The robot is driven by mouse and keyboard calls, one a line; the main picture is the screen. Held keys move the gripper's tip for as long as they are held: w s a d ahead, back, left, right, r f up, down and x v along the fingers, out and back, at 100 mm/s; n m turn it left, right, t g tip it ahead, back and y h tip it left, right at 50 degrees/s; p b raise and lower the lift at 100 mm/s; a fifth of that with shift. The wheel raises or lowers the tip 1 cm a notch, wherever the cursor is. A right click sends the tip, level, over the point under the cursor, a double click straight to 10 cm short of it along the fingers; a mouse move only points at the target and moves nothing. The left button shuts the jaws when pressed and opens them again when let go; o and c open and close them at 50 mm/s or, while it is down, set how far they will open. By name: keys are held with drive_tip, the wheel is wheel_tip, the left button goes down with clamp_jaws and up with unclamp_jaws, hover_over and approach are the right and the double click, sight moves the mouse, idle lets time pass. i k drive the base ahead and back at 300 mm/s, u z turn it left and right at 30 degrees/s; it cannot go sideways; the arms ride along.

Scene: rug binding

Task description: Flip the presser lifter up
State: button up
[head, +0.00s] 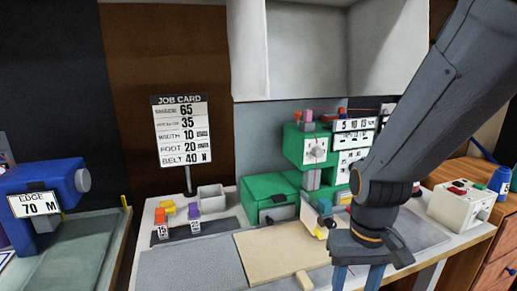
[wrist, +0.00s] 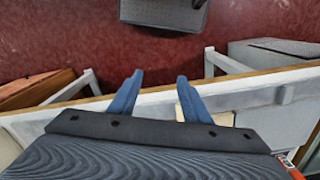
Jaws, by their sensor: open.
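A green machine (head: 262,190) stands at the back of the worktable, with a white dial plate on its head and pinkish-grey parts below the head. I cannot make out the presser lifter for certain; it is too small or hidden by my arm, which covers the machine's right part. My gripper (head: 357,277) points down in front of the machine, near the table's front right. Its two blue fingers are apart, with nothing seen between them. In the wrist view my open gripper (wrist: 158,80) reaches past the table edge, over the dark red floor.
A job card sign (head: 181,130) stands behind small coloured blocks and a grey bin (head: 212,199). A beige board (head: 270,262) lies on the worktable. A blue machine (head: 45,190) is at the left. A white box with buttons (head: 460,205) sits on the right.

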sight(345, 208)
drive_tip(key=z, duration=2.2)
drive_tip(key=i, duration=1.75)
drive_tip(key=u, duration=3.6)
drive_tip(key=i, duration=0.5)
drive_tip(key=z, duration=0.05)
